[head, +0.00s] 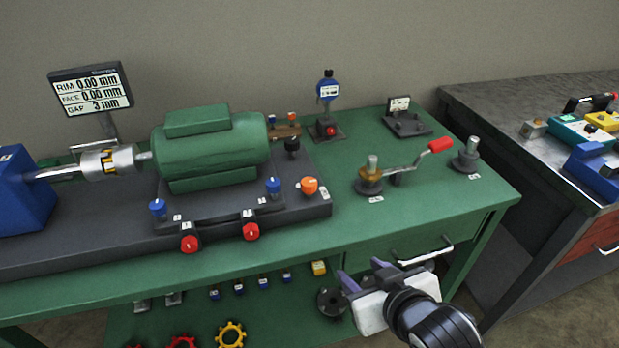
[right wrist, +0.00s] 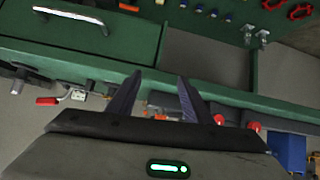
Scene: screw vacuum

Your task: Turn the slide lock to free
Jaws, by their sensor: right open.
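No part carries a slide lock label that I can read, so I cannot tell for sure which one it is. An orange knob (head: 309,186) stands at the right end of the dark machine base (head: 100,242), with a small white label beside it. Two red knobs (head: 250,231) sit on the base's front side, and blue knobs (head: 273,186) stand on top near the green motor (head: 210,145). My right gripper (head: 363,273) is open and empty, in front of the bench and apart from all knobs. Its two fingers also show in the right wrist view (right wrist: 158,76). My left gripper is out of view.
A crank with a red handle (head: 440,145) and a metal post (head: 467,155) stand on the green bench's right part. A drawer handle (head: 425,252) sticks out below the bench edge. A second bench (head: 520,95) stands right.

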